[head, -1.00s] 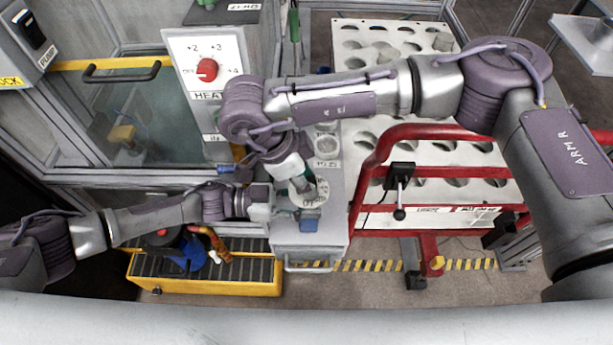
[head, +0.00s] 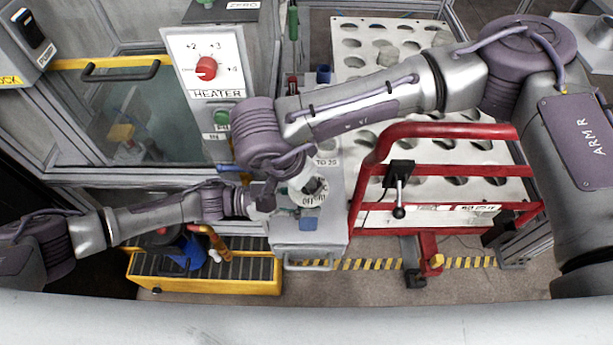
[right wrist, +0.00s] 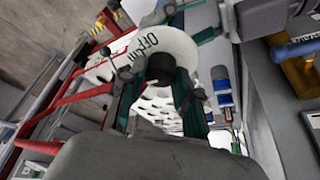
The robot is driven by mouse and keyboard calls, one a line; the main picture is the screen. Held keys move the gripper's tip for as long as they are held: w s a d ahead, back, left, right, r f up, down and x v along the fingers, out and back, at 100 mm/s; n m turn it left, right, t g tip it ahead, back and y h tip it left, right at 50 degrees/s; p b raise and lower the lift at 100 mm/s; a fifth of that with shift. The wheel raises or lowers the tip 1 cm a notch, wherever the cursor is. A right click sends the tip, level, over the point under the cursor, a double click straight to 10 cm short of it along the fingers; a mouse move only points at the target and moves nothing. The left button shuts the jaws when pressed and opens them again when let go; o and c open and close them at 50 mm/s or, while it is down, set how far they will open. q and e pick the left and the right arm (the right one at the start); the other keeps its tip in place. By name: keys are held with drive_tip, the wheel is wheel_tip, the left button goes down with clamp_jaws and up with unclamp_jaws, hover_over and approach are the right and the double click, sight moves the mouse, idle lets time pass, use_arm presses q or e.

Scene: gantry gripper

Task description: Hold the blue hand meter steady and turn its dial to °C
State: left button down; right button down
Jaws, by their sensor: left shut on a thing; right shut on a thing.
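The blue hand meter (head: 308,223) is at the front of the grey bench, its blue lower part showing in the head view. Its pale round dial plate (head: 310,198) carries OFF lettering, which also shows in the right wrist view (right wrist: 170,43). A black knob (right wrist: 160,68) stands at the plate's middle. My right gripper (right wrist: 160,90) has its teal fingers on either side of the knob, shut on it. My left gripper (head: 272,203) reaches in from the left and is shut on the meter's side; its fingertips are mostly hidden. The dial's pointer position is not readable.
The heater panel (head: 205,75) with a red knob stands behind the arms. A red-railed rack (head: 440,130) with a holed white board is close on the right. A yellow tray (head: 205,272) lies low on the left. A small blue cup (head: 323,74) stands farther back.

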idle(0.4)
drive_tip(key=c, duration=0.8)
unclamp_jaws()
drive_tip(key=shift+r, duration=0.1)
drive_tip(key=v, duration=1.1)
drive_tip(key=shift+s+a+r, duration=0.1)
drive_tip(key=shift+a+r, duration=0.05)
drive_tip(key=shift+r, duration=0.2)
use_arm(q)
drive_tip(key=c, duration=0.7)
unclamp_jaws()
drive_tip(key=shift+o, duration=0.2)
